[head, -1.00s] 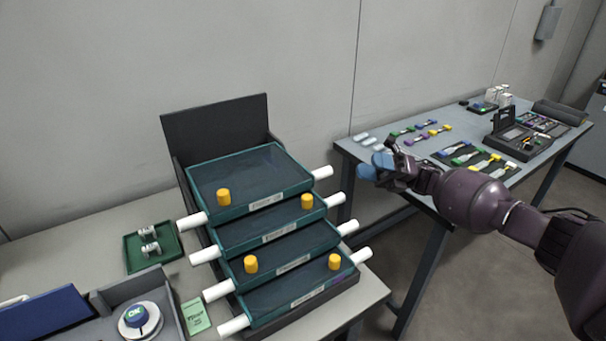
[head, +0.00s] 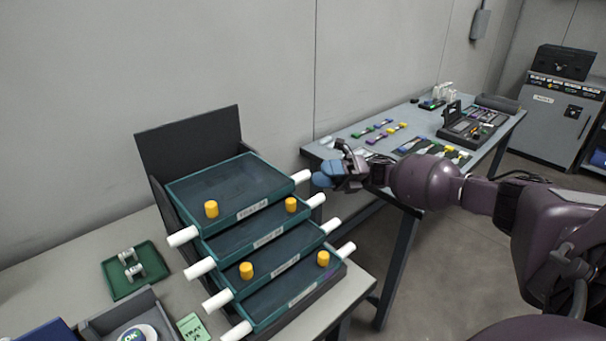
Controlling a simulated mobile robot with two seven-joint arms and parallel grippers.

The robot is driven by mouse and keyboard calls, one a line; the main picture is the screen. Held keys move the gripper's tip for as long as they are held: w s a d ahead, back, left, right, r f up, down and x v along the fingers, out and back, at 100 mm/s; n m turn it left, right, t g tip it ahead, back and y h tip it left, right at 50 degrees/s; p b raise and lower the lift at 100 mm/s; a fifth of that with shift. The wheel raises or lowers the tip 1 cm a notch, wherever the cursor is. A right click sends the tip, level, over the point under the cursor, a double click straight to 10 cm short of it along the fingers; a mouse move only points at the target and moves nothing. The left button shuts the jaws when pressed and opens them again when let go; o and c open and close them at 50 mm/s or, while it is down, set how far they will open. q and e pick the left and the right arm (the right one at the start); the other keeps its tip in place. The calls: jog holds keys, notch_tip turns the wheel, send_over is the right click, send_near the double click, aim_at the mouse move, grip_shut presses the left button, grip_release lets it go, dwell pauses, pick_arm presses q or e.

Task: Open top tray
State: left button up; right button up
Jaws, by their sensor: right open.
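A stack of several green trays stands stepped in a dark frame on the left table. The top tray (head: 228,192) has a dark top, a label on its front edge, a yellow knob (head: 211,209) near its front left and white handles at both ends. Its right white handle (head: 300,176) points toward my right gripper. My right gripper (head: 323,176) has blue fingertips and is just right of that handle; I cannot tell whether they touch. It is open with nothing seen in it. My left gripper is out of view.
Lower trays carry more yellow knobs and white handles. A small green tray (head: 118,288) with white parts lies left of the stack. The right table (head: 330,152) holds colored tools and a splicer case. A green card (head: 192,327) lies in front.

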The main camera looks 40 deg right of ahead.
aim_at(309, 175)
jog(key=shift+p+x, duration=0.35)
jog(key=shift+x, duration=2.65)
grip_shut()
